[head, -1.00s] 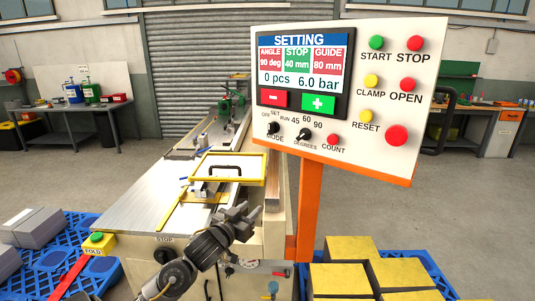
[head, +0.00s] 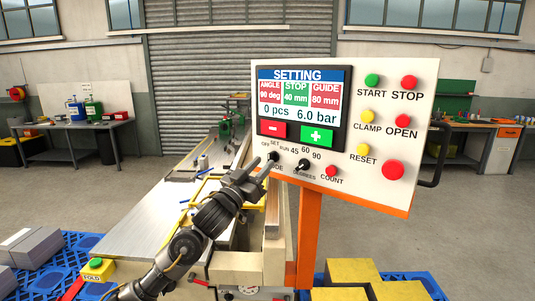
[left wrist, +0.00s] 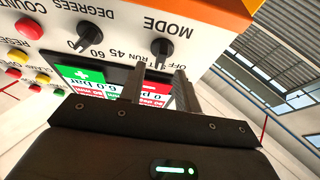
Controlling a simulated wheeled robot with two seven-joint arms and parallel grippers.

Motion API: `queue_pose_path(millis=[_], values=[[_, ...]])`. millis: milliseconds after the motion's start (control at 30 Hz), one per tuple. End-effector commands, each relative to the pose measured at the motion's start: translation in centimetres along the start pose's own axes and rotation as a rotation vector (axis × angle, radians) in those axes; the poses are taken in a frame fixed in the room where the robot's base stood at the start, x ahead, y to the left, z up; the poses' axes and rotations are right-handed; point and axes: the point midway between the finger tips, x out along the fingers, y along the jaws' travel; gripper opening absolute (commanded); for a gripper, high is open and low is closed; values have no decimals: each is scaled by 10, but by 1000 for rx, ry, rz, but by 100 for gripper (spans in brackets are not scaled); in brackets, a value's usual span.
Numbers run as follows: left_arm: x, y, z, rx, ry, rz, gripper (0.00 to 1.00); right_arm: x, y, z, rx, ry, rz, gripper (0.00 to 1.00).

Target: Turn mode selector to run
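The mode selector (left wrist: 162,47) is a black knob on the white control panel (head: 425,110), with OFF, SET and RUN marked around it. I cannot tell clearly which mark it points at. In the head view my left gripper (head: 265,168) is at the panel's lower left and partly covers the MODE label and knob. In the left wrist view its two fingers (left wrist: 158,85) stand apart, with the knob just beyond and between their tips. No contact is clear. The screen (head: 303,102) reads SETTING. My right gripper is not in view.
The degrees knob (head: 303,165) sits close to the right of the mode selector. A red count button (head: 331,171) and the coloured buttons are farther right. Below is the machine's metal table (head: 150,225). Yellow blocks (head: 355,272) lie on a blue pallet at the lower right.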

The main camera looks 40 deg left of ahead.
Motion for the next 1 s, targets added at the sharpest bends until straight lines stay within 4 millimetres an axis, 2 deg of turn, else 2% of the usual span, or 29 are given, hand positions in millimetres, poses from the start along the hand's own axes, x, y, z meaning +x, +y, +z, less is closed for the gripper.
queue_pose_path(millis=[100, 233, 600, 833, 1000], values=[[20, 0, -3, -2, 1, -1, 33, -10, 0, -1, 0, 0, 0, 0], [31, 0, -1, -1, 0, 0, 33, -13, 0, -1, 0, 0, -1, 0], [36, 0, 0, 0, -1, 0, 33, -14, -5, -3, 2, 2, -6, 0], [36, 0, 1, 0, -1, 0, 4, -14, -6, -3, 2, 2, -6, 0], [36, 0, 1, 0, -2, 0, 2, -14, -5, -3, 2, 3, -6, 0]])
